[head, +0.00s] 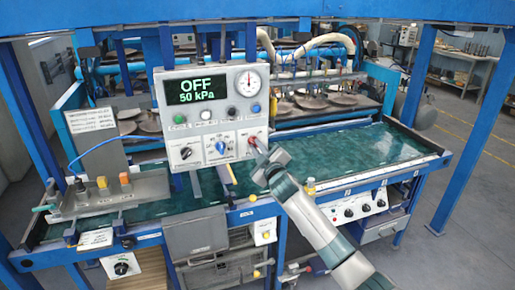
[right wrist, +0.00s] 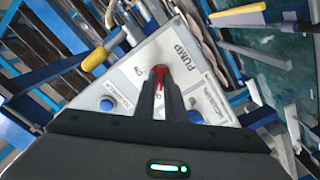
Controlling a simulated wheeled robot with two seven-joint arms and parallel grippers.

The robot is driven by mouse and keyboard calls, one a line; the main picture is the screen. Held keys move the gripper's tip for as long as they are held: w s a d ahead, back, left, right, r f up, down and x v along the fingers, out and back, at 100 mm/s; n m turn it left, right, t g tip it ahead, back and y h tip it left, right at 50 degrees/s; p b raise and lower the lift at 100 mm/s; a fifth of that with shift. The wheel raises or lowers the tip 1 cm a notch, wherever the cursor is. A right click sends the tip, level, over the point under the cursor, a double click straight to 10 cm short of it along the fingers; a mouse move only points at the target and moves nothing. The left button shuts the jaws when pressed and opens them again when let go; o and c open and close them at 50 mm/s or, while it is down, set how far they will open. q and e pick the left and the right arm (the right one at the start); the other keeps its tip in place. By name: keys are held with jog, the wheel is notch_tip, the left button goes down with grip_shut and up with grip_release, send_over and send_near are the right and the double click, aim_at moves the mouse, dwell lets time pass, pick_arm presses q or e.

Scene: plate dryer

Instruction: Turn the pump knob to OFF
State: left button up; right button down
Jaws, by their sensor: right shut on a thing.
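The control panel (head: 180,130) stands upright at the table's back, and its screen (head: 199,86) reads "OFF" and "50 kPa". The red pump knob (head: 252,141) is at the panel's lower right. My right gripper (head: 260,148) reaches it from the lower right. In the right wrist view the same gripper (right wrist: 160,88) is shut on the red knob (right wrist: 159,70), with its dark fingers on either side. The word "PUMP" and an "ON" mark are printed beside it. The fingers hide most of the knob, so its pointer cannot be read. My left gripper is not in view.
A blue knob (head: 221,147) and a black knob (head: 186,153) sit left of the pump knob on the panel. A white gauge (head: 248,82) is above. The green tabletop (head: 370,147) is clear at the right. A lower knob box (head: 352,208) hangs at the front edge.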

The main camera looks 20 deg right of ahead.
jog(key=c, duration=1.8)
grip_release()
jog(key=shift+s, duration=0.15)
jog(key=shift+s+d+b, duration=0.15)
jog(key=shift+s+b, duration=1.2)
jog(key=shift+s, duration=2.95)
jog(key=shift+s+d+b, duration=0.1)
jog(key=shift+s+b, duration=1.25)
jog(key=shift+s, duration=2.9)
jog(key=shift+f, duration=0.1)
